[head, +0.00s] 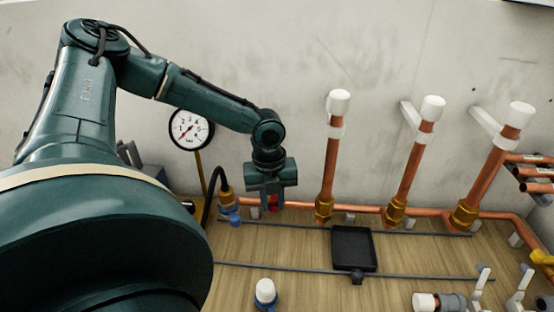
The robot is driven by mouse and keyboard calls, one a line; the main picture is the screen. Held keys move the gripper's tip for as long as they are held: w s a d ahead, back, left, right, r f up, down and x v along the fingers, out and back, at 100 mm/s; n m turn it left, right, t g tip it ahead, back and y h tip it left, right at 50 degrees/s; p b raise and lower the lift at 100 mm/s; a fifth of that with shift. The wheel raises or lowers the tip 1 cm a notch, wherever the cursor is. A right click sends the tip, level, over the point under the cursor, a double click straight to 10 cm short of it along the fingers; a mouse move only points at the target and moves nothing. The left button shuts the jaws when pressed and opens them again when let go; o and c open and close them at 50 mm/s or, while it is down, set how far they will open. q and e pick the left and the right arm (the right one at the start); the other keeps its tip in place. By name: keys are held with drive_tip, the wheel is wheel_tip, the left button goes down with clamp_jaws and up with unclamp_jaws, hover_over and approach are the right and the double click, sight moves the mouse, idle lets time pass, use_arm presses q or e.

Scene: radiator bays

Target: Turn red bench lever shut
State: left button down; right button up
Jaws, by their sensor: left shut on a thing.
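The red bench lever (273,202) shows as a small red patch between the fingers of my left gripper (269,203), just in front of the horizontal copper pipe at the back of the bench. The gripper points down and is shut on the lever. Most of the lever and the valve under it are hidden by the gripper, so its turn angle cannot be told. My right gripper is not in view.
A pressure gauge (191,129) and a brass fitting with a black hose (225,196) stand left of the gripper. Several white-capped copper risers (329,160) stand to the right. A black tray (353,270), a white-capped blue part (265,291) and grey rails lie on the wooden bench (235,287).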

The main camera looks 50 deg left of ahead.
use_arm(q)
drive_tip(key=shift+s+a+m, duration=0.15)
drive_tip(key=shift+a+m, duration=0.05)
drive_tip(key=shift+m, duration=0.2)
idle(0.3)
drive_tip(key=c, duration=1.2)
unclamp_jaws()
drive_tip(key=shift+c, duration=0.2)
wheel_tip(320, 180, up, 13)
drive_tip(key=p, duration=0.1)
drive_tip(key=shift+s+a, duration=0.2)
drive_tip(key=shift+s, duration=0.05)
